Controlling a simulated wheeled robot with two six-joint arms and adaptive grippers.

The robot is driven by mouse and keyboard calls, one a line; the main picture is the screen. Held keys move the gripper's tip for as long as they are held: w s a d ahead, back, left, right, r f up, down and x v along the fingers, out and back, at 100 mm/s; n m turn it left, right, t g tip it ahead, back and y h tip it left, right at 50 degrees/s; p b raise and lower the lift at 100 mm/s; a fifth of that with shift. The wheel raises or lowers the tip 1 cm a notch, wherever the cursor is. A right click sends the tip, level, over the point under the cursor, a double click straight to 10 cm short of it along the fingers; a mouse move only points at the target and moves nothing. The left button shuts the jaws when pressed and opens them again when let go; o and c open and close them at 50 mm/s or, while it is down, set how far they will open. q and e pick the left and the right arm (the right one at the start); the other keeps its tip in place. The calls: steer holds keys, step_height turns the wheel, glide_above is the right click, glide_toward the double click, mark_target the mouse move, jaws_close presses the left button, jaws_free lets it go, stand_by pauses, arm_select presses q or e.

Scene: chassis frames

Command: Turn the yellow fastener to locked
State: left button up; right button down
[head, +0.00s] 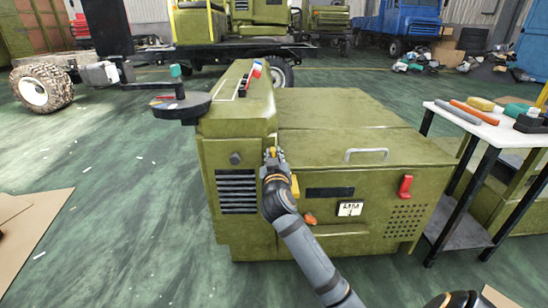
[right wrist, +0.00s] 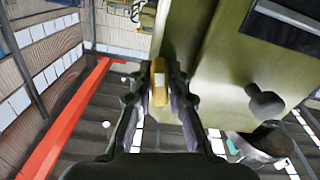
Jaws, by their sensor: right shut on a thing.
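The yellow fastener (right wrist: 161,92) is between the two fingers of my right gripper (right wrist: 161,78) in the right wrist view, and the gripper is shut on it. In the head view the right gripper (head: 273,156) is at the upper front edge of the olive green chassis box (head: 237,218). Only a small bit of yellow shows between its fingers there, so I cannot tell the fastener's turn angle from that view. My left gripper is not in view.
A round dark knob (head: 235,158) is left of the gripper. A white-topped table (head: 478,128) with tools stands at the right. Open green floor lies at the left.

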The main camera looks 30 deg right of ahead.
steer(key=shift+m, duration=1.1)
steer(key=c, duration=1.3)
jaws_free()
steer(key=v, duration=0.7)
steer(key=shift+s+a, duration=0.15)
steer(key=shift+s, duration=0.05)
